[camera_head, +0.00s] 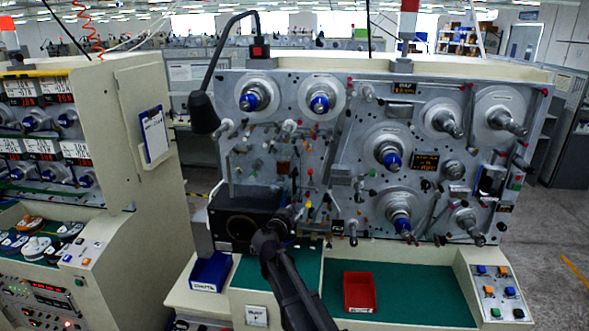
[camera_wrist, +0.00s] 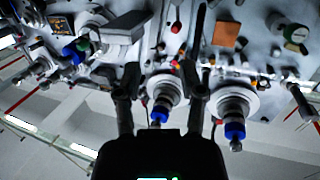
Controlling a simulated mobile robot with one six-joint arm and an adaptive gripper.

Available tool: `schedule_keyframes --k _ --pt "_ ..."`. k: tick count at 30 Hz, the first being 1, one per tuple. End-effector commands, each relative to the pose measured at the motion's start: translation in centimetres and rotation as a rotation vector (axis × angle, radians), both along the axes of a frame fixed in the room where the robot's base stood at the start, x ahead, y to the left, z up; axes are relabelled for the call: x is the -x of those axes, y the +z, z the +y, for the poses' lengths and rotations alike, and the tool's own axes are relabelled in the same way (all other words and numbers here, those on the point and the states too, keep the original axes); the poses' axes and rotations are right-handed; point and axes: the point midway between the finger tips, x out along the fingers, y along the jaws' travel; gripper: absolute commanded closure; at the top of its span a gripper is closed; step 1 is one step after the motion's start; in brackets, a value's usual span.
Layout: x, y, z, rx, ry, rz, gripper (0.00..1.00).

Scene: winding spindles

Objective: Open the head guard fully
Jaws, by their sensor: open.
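A black box-like cover (camera_head: 243,218) with a round opening or disc on its front sits low on the left of the grey machine panel. It may be the head guard; I cannot tell for sure, nor whether it is open. My gripper (camera_head: 290,214) is at the right end of this cover, in front of the panel, and hides part of that area. In the wrist view my gripper (camera_wrist: 160,78) has its two dark fingers apart, with nothing seen held between them. That view looks tilted at the panel, and contact with the cover cannot be told.
Spindles with blue hubs (camera_head: 388,160) stick out of the panel. A black lamp (camera_head: 203,112) hangs at upper left. A button box (camera_head: 497,290) is at right.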

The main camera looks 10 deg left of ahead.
Motion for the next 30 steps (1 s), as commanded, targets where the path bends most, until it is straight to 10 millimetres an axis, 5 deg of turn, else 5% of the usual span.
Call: schedule_keyframes --k 3,8,22,30 --pt "-0.5 2.6 3.2 -0.008 0.059 -0.061 0.49" --pt "-0.5 3.5 4.7 -0.013 0.094 -0.095 0.49" --pt "-0.8 3.4 4.7 -0.014 0.094 -0.098 0.49" --pt "-2.8 3.4 4.2 -0.014 0.093 -0.097 0.49"
